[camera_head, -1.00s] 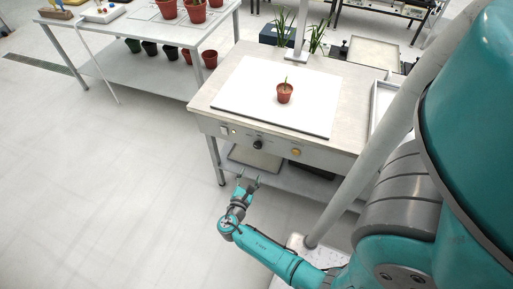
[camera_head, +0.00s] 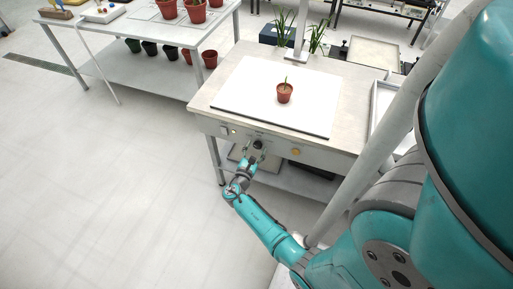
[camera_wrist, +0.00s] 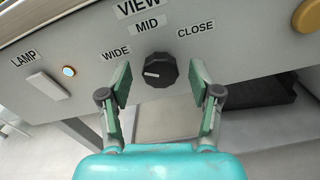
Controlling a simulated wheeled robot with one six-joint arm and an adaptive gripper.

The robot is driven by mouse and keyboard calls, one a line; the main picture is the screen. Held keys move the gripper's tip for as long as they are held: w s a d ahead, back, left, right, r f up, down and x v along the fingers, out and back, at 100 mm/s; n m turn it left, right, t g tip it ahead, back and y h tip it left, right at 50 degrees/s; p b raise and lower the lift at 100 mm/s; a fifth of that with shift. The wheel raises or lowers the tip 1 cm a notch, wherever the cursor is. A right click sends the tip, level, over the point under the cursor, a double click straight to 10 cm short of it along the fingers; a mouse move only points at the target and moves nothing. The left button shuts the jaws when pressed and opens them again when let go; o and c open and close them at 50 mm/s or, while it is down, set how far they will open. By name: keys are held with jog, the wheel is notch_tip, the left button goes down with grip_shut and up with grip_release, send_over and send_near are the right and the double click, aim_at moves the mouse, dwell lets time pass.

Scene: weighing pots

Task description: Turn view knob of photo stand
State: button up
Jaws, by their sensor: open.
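The black view knob (camera_wrist: 160,70) sits on the front panel of the photo stand (camera_head: 225,112), under the labels VIEW and MID, with WIDE at its left and CLOSE at its right. Its white pointer line is directed left, toward WIDE. In the head view the knob (camera_head: 258,144) is partly covered by my gripper. My gripper (camera_wrist: 160,78) is open, with one green-padded finger on each side of the knob. Gaps show between the fingers and the knob in the wrist view. A small potted plant (camera_head: 285,93) stands on the stand's white board.
A LAMP switch (camera_wrist: 47,86) and a lit indicator (camera_wrist: 69,71) are left of the knob. A yellow-orange button (camera_head: 296,152) is on the right. A lower shelf (camera_head: 298,179) lies beneath the panel. The floor at the left is clear.

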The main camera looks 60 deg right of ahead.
jog(key=shift+d, duration=0.45)
jog(key=c, duration=1.1)
jog(key=shift+c, duration=0.2)
jog(key=m, duration=0.5)
jog(key=shift+m, duration=0.3)
jog(key=m, duration=0.6)
jog(key=shift+s+f, duration=0.1)
jog(key=shift+f, duration=0.05)
